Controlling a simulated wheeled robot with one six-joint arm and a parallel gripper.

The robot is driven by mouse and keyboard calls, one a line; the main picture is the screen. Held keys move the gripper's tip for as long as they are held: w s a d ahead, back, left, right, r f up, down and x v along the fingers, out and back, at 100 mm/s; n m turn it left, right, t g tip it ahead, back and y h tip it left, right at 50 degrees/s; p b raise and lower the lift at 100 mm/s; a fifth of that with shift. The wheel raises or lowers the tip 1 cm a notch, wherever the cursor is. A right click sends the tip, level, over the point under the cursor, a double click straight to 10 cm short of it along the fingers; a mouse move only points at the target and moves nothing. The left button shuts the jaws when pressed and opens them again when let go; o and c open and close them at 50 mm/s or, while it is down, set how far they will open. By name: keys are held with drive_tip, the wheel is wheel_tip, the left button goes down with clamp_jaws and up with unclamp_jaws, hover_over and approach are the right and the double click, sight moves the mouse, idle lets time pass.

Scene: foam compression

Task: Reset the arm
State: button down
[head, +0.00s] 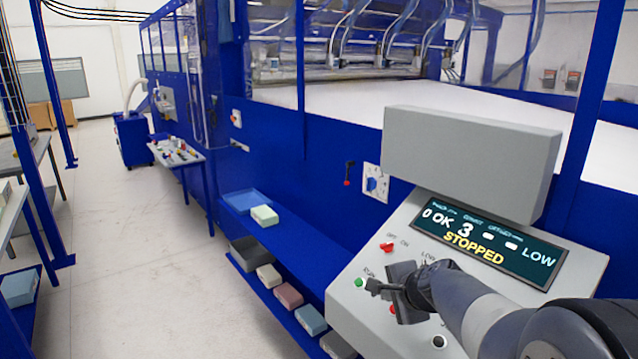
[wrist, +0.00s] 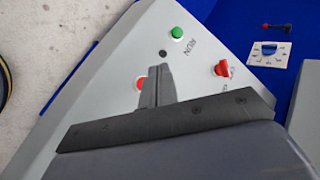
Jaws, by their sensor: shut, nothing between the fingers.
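My gripper (head: 374,287) is shut and empty, held over the sloping grey control panel (head: 345,305) at the lower right of the head view. In the wrist view my gripper (wrist: 160,68) points toward the green button (wrist: 177,32). A red button (wrist: 141,83) is partly hidden behind the fingers. A red switch (wrist: 222,68) sits to their right. In the head view the green button (head: 359,283) is just left of the fingertips, and the red switch (head: 387,247) is above them. The panel screen (head: 490,245) reads "OK 3", "STOPPED" and "LOW". I cannot tell whether the fingers touch the panel.
A grey box (head: 470,160) stands above the screen. A blue shelf (head: 290,245) left of the panel holds a blue tray (head: 240,203) and a pale foam block (head: 264,214). Several blocks lie below. The floor (head: 130,260) at the left is clear.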

drive_tip(key=r+p, duration=0.1)
drive_tip(key=s+a+r+p, duration=0.1)
drive_tip(key=a+r+p, duration=0.1)
drive_tip(key=r, duration=0.1)
drive_tip(key=shift+s, duration=0.3)
